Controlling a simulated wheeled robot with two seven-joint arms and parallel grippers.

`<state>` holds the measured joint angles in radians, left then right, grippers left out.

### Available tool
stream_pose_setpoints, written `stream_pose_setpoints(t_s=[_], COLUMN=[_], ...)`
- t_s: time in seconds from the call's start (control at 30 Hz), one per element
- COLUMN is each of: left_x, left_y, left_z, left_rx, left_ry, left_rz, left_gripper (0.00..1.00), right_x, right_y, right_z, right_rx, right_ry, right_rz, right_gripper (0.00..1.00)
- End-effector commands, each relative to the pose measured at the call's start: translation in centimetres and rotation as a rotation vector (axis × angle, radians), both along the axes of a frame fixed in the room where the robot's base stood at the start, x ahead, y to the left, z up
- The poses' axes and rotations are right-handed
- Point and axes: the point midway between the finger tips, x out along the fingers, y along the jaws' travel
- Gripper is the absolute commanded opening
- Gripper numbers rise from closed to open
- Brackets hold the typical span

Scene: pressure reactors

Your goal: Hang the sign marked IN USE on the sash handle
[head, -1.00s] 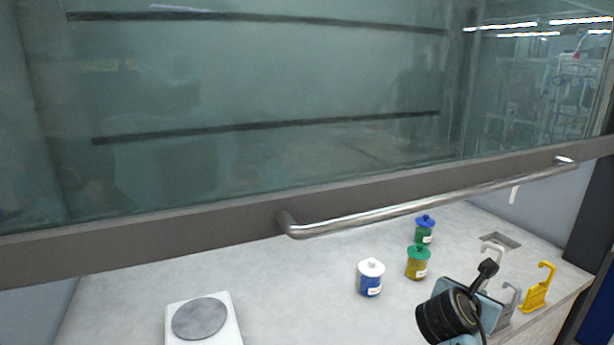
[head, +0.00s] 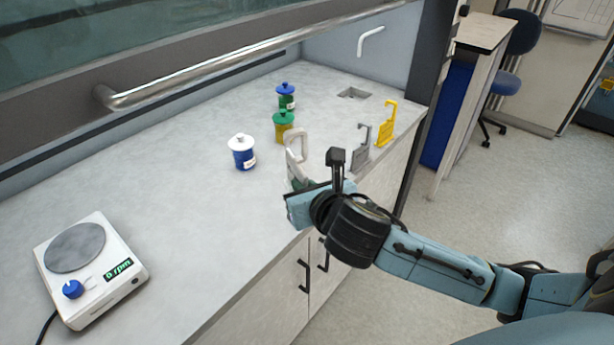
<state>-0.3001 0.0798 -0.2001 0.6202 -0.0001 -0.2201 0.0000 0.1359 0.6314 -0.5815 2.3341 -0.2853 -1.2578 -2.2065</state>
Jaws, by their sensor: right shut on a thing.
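The sash handle (head: 205,70) is a long metal bar along the lower edge of the glass sash, at the upper left. My right gripper (head: 297,186) is shut on a pale, whitish hooked sign (head: 295,143), with the hook pointing up, over the front part of the counter. The gripper and wrist hide the sign's lower part, and no lettering on it can be read. A grey hooked sign (head: 361,152) and a yellow one (head: 386,126) stand upright to its right near the counter's front edge. My left gripper is out of view.
A white-lidded blue jar (head: 242,153), a green-lidded yellow jar (head: 283,127) and a blue-lidded green jar (head: 286,98) stand behind the held sign. A stirrer hotplate (head: 92,265) is at the left. The counter (head: 190,215) between is clear.

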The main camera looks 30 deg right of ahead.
Motion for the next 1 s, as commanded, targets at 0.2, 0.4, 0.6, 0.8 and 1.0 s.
stream_pose_setpoints(t_s=[0.2,0.4,0.6,0.8,1.0], left_x=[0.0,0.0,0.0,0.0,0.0], left_y=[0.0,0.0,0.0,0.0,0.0], left_z=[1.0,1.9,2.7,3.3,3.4], left_rx=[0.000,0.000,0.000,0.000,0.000], left_ry=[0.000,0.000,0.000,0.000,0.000], left_rz=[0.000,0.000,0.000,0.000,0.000], left_gripper=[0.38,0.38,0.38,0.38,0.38], right_x=[6.5,9.7,10.7,10.7,10.6], right_y=[-6.0,-11.3,-13.1,-11.5,-10.0], right_z=[2.3,1.7,-1.1,-4.1,-5.4], right_rx=[0.013,0.010,0.007,0.004,0.002], right_ry=[0.002,0.010,0.012,0.007,0.000], right_rz=[-0.345,-0.682,-0.931,-1.054,-1.087], right_gripper=[0.00,0.00,0.00,0.00,0.00])
